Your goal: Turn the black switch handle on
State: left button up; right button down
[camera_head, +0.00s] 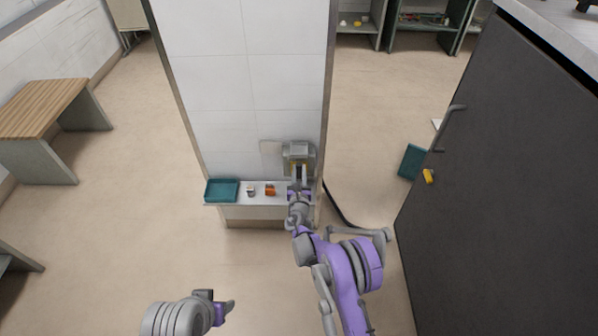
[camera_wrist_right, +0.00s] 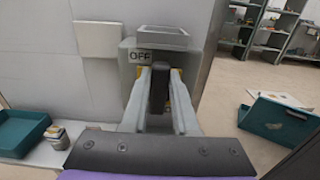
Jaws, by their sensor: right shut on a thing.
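The black switch handle (camera_wrist_right: 157,90) shows in the right wrist view, upright between my gripper's fingers, in front of a grey switch box (camera_wrist_right: 188,62). An "OFF" label (camera_wrist_right: 140,56) is on the box just above the handle. My right gripper (camera_wrist_right: 158,100) is shut on the handle. In the head view my right gripper (camera_head: 298,172) reaches the switch box (camera_head: 298,151) on the white tiled wall and hides the handle. My left gripper (camera_head: 222,310) is low in the head view, away from the box; its fingers are too unclear to tell their opening.
A shelf (camera_head: 235,205) below the box holds a teal tray (camera_head: 222,190) and small parts, including an orange one (camera_head: 270,190). A dark cabinet (camera_head: 510,190) stands at the right, with a teal case (camera_head: 411,162) on the floor beside it.

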jog(key=shift+d+m, duration=0.1)
jog(key=shift+m, duration=0.2)
jog(key=shift+d+f+m, duration=0.45)
jog(key=shift+f+m, duration=0.05)
jog(key=shift+m, duration=2.35)
jog(key=shift+d+f+m, duration=0.5)
jog(key=shift+f+m, duration=0.05)
jog(key=shift+m, duration=2.35)
jog(key=shift+d+f+m, duration=0.45)
jog(key=shift+f+m, duration=0.05)
jog(key=shift+m, duration=2.35)
jog(key=c, duration=0.7)
grip_release()
jog(key=s, duration=1.1)
